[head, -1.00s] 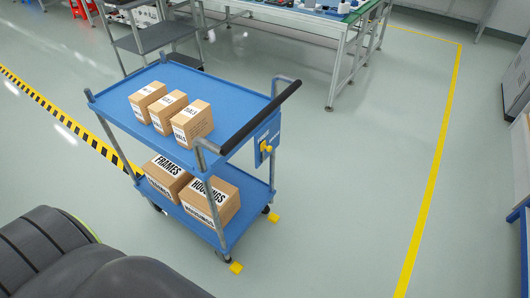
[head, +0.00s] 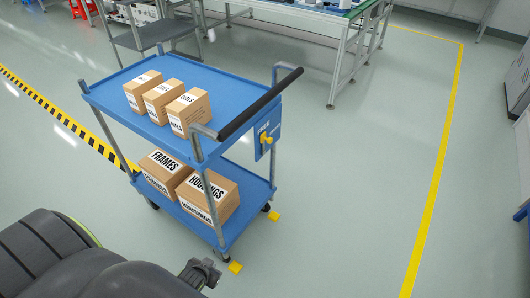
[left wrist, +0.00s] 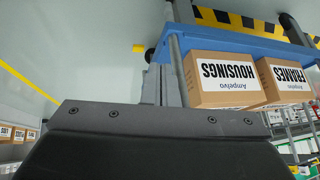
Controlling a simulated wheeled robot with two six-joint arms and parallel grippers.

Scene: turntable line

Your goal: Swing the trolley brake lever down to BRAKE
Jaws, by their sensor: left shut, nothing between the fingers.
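The blue two-shelf trolley (head: 225,80) stands in the middle of the head view, its black push handle (head: 258,104) toward the right. A blue plate (head: 272,126) below the handle carries a small yellow lever knob (head: 266,139); its marking is too small to read. My left gripper (head: 205,272) is low in the head view, shut and empty, in front of the trolley's near lower corner, well below and left of the lever. The left wrist view shows the trolley's blue shelf (left wrist: 235,42) and boxes, not the lever. My right gripper is not in view.
Three small boxes (head: 162,98) stand on the top shelf; FRAMES (head: 165,172) and HOUSINGS (head: 208,195) boxes fill the lower one. Yellow pieces (head: 235,267) lie by the handle-side wheels. The floor (head: 350,200) right of the trolley is clear up to a yellow line (head: 432,190).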

